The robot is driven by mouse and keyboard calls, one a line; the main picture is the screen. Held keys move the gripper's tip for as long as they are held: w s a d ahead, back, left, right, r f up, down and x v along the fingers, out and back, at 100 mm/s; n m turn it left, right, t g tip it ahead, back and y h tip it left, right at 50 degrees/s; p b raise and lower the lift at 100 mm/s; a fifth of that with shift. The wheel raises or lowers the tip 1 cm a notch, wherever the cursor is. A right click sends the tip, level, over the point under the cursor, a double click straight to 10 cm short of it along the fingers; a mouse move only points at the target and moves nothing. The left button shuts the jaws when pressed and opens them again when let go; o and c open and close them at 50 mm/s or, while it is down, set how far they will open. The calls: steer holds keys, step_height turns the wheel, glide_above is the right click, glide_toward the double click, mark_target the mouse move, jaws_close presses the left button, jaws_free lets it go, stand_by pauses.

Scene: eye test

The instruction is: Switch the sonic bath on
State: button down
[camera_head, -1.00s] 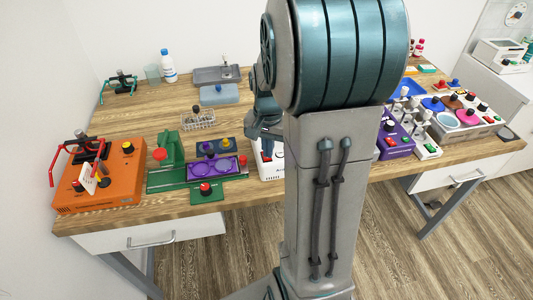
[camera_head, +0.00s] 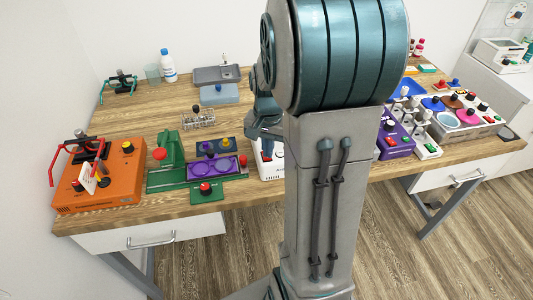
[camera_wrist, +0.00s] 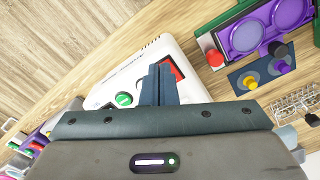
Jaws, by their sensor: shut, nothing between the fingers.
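A white box with partly legible lettering (camera_wrist: 140,68), possibly the sonic bath, lies under my gripper in the wrist view. It has a green round button (camera_wrist: 124,100) and a red patch, perhaps a switch or display (camera_wrist: 177,70). My gripper (camera_wrist: 158,72) is shut and empty. Its fingertips appear over the box close to the red patch, which they partly cover. I cannot tell whether they touch it. In the head view the white box (camera_head: 267,172) is mostly hidden behind my arm.
A green and purple device (camera_head: 211,168) with a red button stands left of the white box. An orange unit (camera_head: 98,185) is at the far left. A wire rack (camera_head: 199,121) stands behind. A purple device (camera_head: 395,145) is right of my arm.

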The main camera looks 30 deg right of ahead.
mark_target(268, 162)
steer(key=shift+f+b, duration=0.65)
steer(key=shift+f, duration=0.25)
steer(key=shift+r, duration=0.1)
step_height(268, 162, up, 7)
steer(key=p, duration=0.5)
stand_by(0.5)
stand_by(0.3)
